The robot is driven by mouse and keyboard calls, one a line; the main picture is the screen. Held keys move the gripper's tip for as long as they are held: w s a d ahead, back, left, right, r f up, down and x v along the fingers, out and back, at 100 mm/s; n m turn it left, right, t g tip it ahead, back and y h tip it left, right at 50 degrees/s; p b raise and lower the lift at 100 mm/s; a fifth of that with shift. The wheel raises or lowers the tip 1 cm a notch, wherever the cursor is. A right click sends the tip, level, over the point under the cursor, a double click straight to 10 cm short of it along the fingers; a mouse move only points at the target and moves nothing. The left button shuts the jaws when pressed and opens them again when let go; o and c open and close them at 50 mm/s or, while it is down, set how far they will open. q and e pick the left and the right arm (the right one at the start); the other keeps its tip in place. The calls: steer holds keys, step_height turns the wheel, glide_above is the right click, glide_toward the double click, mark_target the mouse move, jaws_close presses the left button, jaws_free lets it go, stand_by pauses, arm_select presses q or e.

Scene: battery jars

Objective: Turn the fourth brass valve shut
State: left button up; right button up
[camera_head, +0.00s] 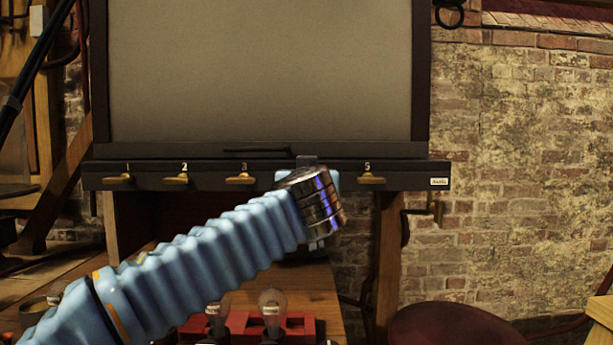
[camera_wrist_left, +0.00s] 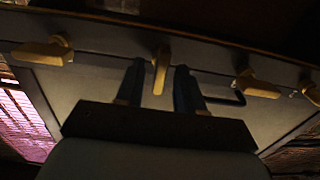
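Brass valves sit on a dark rail (camera_head: 220,176): valve 1 (camera_head: 118,179), valve 2 (camera_head: 176,179), valve 3 (camera_head: 240,179) and valve 5 (camera_head: 371,179). The fourth valve is hidden in the head view behind my left wrist. In the left wrist view the fourth valve (camera_wrist_left: 160,82) stands between the fingers of my left gripper (camera_wrist_left: 160,66), its handle pointing across the rail. The neighbouring handles (camera_wrist_left: 45,50) (camera_wrist_left: 255,86) lie along the rail. The fingers are apart, with a gap seeming to show on each side of the handle. My right gripper is not in view.
A large grey panel (camera_head: 260,70) in a dark frame stands above the rail. Below are a wooden bench (camera_head: 320,290) and glass bulbs (camera_head: 271,300) on a red base. A dark red round seat (camera_head: 455,325) is at the lower right, before a brick wall (camera_head: 530,180).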

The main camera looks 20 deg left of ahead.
arm_select(q)
jaws_close()
stand_by(0.4)
steer(key=m, duration=1.7)
steer(key=shift+d+f+m+p, duration=0.25)
steer(key=shift+d+m+p, duration=0.05)
steer(key=shift+m, duration=0.1)
steer(key=shift+f, duration=0.1)
stand_by(0.3)
jaws_free()
